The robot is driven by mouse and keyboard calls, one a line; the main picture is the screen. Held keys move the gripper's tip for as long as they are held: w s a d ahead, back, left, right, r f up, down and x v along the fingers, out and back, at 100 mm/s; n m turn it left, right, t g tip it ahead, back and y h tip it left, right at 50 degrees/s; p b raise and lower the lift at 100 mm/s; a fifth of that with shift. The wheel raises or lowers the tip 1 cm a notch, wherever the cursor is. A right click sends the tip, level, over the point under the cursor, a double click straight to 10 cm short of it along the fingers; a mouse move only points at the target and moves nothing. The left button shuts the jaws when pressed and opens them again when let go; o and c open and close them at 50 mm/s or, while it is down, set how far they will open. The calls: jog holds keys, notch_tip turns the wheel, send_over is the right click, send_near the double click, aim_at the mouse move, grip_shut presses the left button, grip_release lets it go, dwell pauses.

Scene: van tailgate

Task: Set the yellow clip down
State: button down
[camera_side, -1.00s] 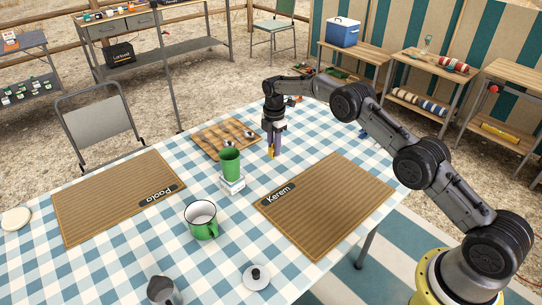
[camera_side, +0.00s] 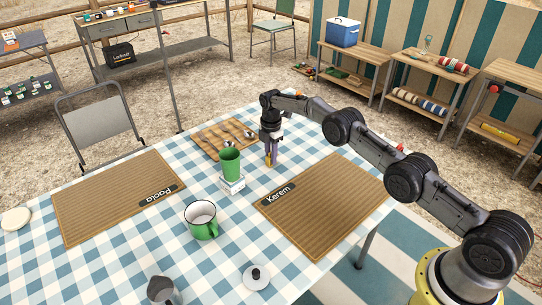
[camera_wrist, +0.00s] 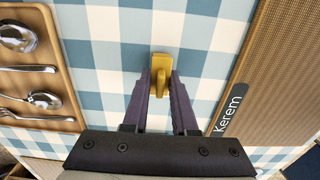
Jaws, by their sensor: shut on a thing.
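The yellow clip (camera_wrist: 161,66) shows between the fingertips of my gripper (camera_wrist: 161,80) in the wrist view. My gripper is shut on it. In the side view my gripper (camera_side: 271,163) points down at the checked tablecloth (camera_side: 115,240), between the wooden tray and the Kerem mat. Only a small bit of the clip (camera_side: 268,159) shows there, mostly hidden by the fingers. The clip is at or just above the cloth; I cannot tell if it touches.
The wooden tray (camera_side: 208,147) with spoons and a fork lies to the left. A green cup (camera_side: 230,161) stands on a white block close by. The Kerem mat (camera_side: 335,205) is to the right. A green mug (camera_side: 201,221) stands nearer. Cloth around my gripper is clear.

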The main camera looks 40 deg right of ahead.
jog(key=shift+f, duration=0.15)
jog(key=c, duration=0.7)
grip_release()
notch_tip(320, 180, up, 12)
jog(key=shift+r, duration=0.25)
